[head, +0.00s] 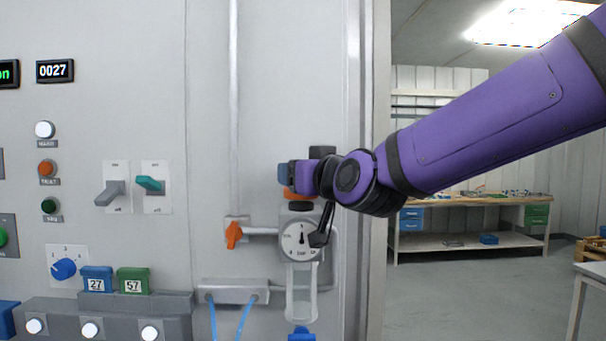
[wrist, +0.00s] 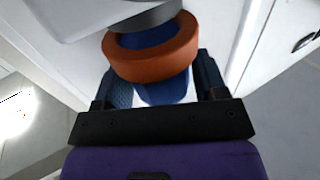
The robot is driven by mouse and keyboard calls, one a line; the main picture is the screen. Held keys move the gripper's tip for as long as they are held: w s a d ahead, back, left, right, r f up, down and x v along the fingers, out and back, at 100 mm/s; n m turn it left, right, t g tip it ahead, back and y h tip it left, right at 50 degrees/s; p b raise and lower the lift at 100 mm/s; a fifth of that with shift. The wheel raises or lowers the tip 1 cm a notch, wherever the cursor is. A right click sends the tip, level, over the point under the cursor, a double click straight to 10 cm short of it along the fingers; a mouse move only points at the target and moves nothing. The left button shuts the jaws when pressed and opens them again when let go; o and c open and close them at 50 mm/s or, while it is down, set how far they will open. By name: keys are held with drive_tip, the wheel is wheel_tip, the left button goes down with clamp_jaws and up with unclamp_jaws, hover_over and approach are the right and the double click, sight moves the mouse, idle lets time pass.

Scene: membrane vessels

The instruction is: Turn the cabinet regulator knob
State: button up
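The regulator knob shows in the wrist view as a blue cylinder (wrist: 178,92) with an orange ring (wrist: 155,62) around it, below a grey body. In the head view a sliver of the orange ring (head: 299,195) shows above the round dial gauge (head: 300,239); my gripper hides most of the knob. My gripper (head: 299,172) is at the knob, in front of the cabinet. In the wrist view its two dark fingers (wrist: 163,82) stand on either side of the blue part, apart, with a pale gap on the left. I cannot see firm contact.
An orange valve handle (head: 233,235) is on the pipe left of the gauge. A clear bowl (head: 301,292) hangs below the gauge. Switches and a blue selector (head: 64,268) are further left. A workbench (head: 470,199) stands far right, with open floor before it.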

drive_tip(key=v, duration=1)
drive_tip(key=shift+s, duration=0.35)
drive_tip(key=shift+d, duration=0.2)
drive_tip(key=s+d+f+m+g+h, duration=0.2)
drive_tip(key=s+d+f+g, duration=0.3)
drive_tip(key=d, duration=0.6)
drive_tip(key=s+d+f+m+g+h, duration=0.3)
drive_tip(key=s+d+f+g+h, duration=0.2)
drive_tip(key=s+d+f, duration=0.5)
drive_tip(key=shift+s+d+f+g+h, duration=0.3)
drive_tip(key=shift+s+d+g, duration=0.25)
drive_tip(key=shift+s, duration=0.2)
